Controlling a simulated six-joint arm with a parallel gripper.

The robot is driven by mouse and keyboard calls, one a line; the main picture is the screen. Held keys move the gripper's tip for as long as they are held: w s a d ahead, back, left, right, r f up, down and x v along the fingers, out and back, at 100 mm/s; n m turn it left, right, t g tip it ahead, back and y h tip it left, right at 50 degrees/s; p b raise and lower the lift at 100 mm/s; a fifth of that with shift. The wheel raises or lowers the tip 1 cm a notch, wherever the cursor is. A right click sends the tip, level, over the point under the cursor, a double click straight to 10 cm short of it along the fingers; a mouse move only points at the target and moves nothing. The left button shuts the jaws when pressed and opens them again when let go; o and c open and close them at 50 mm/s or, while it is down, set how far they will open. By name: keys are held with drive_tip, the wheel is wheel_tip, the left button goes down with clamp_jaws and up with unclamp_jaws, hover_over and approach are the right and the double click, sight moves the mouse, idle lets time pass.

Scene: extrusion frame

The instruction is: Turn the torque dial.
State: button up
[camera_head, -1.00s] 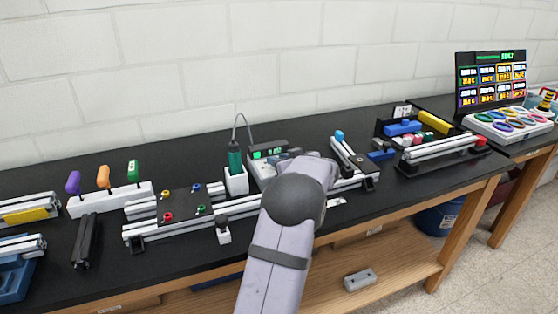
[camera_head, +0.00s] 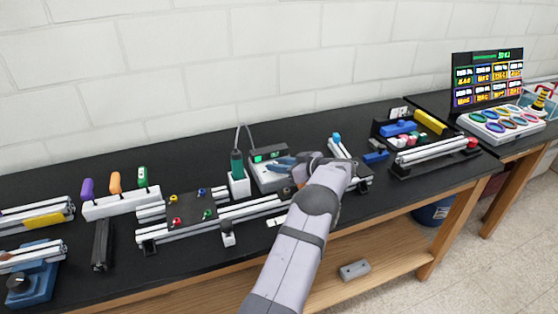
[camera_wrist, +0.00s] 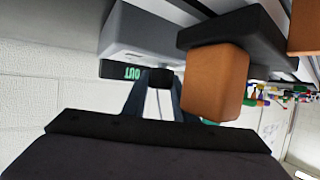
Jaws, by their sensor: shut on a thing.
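The torque controller (camera_head: 264,182) is a pale grey box with a dark top and a green-lit display (camera_head: 268,155), near the middle of the bench. My gripper (camera_head: 283,164) reaches over its right side, with its fingers pointing left. In the wrist view, the controller (camera_wrist: 150,35) is close above, and its display reads "OUT" upside down. The small black dial (camera_wrist: 160,79) sits between my two fingertips (camera_wrist: 160,90), which are shut on it. My fingers and arm hide the dial in the head view.
An orange block-like part (camera_wrist: 215,80) stands close beside my fingers in the wrist view. The green screwdriver (camera_head: 237,165) stands in a white holder left of the controller. Aluminium rails (camera_head: 215,221) lie in front. A blue-capped part (camera_head: 336,139) is to the right.

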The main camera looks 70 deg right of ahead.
drive_tip(key=shift+r+y, duration=0.15)
drive_tip(key=shift+y, duration=0.15)
drive_tip(key=o, duration=1.1)
drive_tip(key=shift+c, duration=0.2)
drive_tip(key=b+v, duration=0.2)
drive_tip(key=v, duration=0.5)
drive_tip(key=shift+s+a, duration=0.1)
